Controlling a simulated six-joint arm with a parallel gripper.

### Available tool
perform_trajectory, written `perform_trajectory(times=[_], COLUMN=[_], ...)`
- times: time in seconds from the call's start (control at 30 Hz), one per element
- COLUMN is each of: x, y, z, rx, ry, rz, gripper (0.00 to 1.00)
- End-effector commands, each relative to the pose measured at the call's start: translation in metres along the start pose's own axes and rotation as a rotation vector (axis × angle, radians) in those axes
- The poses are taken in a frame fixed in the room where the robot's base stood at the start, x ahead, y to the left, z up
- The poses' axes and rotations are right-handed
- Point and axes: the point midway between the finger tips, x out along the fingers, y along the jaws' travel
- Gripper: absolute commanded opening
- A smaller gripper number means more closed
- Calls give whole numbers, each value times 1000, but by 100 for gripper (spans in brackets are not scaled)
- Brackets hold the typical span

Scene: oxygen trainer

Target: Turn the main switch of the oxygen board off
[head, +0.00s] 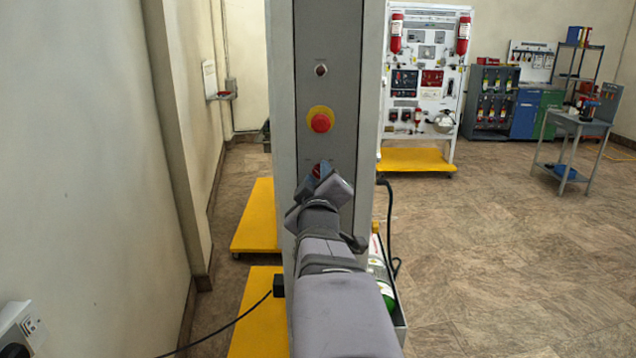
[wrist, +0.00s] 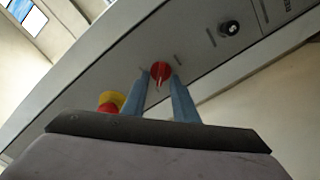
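The oxygen board's side panel (head: 340,90) stands upright in the middle of the head view. A red switch knob (head: 317,170), which I take as the main switch, is low on it and partly hidden by my gripper (head: 322,182). In the wrist view the red knob (wrist: 160,73) shows a pale mark and lies between the two blue-grey fingertips of my gripper (wrist: 160,78). The fingers are apart, one on each side of the knob. A narrow gap seems to show at the left finger; contact on the right is unclear.
A red emergency button on a yellow ring (head: 320,120) is above the knob, with a small red button (head: 321,70) higher up. A black knob (wrist: 229,28) shows in the wrist view. Yellow bases (head: 257,215) lie left.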

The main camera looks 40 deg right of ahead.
Motion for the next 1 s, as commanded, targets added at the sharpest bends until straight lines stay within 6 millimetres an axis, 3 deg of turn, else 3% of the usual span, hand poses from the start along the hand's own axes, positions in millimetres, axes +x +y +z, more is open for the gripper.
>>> perform_trajectory(times=[0.6, 1.0], x=[-49, -68], y=[5, 2], z=[-5, -2], rx=[-1, -1], ry=[-1, -1], rz=[-2, -1], gripper=[26, 26])
